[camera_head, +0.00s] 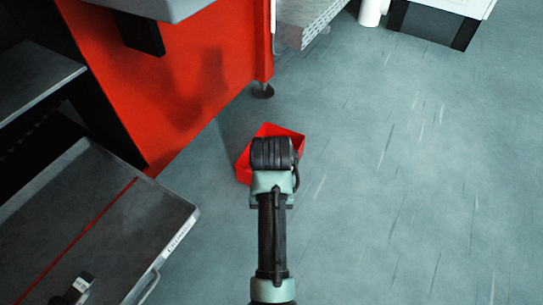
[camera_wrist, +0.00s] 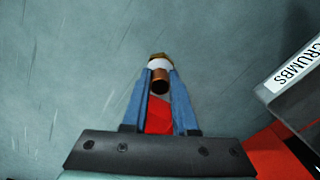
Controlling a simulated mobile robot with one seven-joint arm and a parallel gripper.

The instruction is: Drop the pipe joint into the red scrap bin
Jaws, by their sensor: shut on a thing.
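The pipe joint (camera_wrist: 160,83) is a copper-coloured piece with a pale band, between the fingertips of my gripper (camera_wrist: 160,76). My blue fingers are shut on it, one on each side. The red scrap bin (camera_head: 243,166) stands on the floor in the head view, partly hidden behind my wrist. In the wrist view a red patch of the bin (camera_wrist: 159,116) shows between my fingers, below the pipe joint. The gripper and the pipe joint are hidden by my wrist in the head view. The bin's inside is mostly hidden.
A red machine panel (camera_head: 185,75) stands left of the bin, with a machine foot (camera_head: 262,91) close behind it. A grey tray (camera_head: 60,250) labelled CRUMBS is at lower left; its labelled edge (camera_wrist: 290,80) is right in the wrist view. Floor on the right (camera_head: 420,180) is clear.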

